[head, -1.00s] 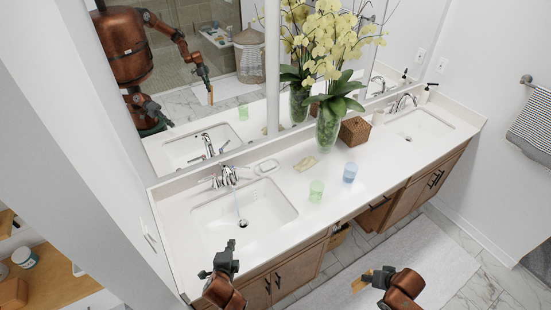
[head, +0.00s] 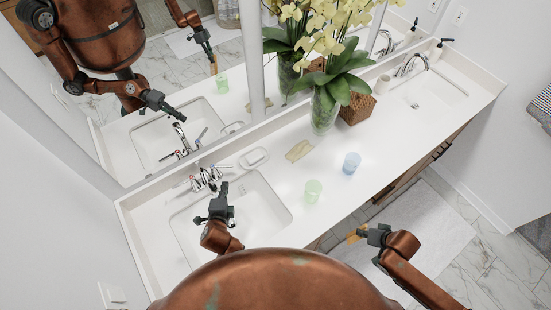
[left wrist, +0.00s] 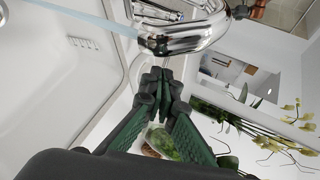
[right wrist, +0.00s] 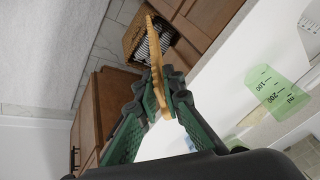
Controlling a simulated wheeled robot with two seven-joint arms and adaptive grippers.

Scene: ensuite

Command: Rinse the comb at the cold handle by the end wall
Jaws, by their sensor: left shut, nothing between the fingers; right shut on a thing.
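The comb (right wrist: 156,60) is flat and wood-coloured. My right gripper (right wrist: 160,88) is shut on it; in the head view the comb (head: 355,234) is held out in front of the counter, over the floor. My left gripper (head: 222,190) is shut and empty above the near-left sink (head: 262,208), in front of the chrome faucet (head: 207,177). In the left wrist view its fingertips (left wrist: 163,77) are close to the chrome spout (left wrist: 190,38); I cannot tell if they touch. A bluish water stream (left wrist: 82,18) runs there. The faucet's right handle (head: 222,167) shows behind the gripper.
A green cup (head: 313,190), a blue cup (head: 352,163), a soap dish (head: 254,157) and a tan item (head: 299,150) stand on the counter. The orchid vase (head: 324,110) and wicker box (head: 357,106) are behind. A second sink (head: 412,95) is at right.

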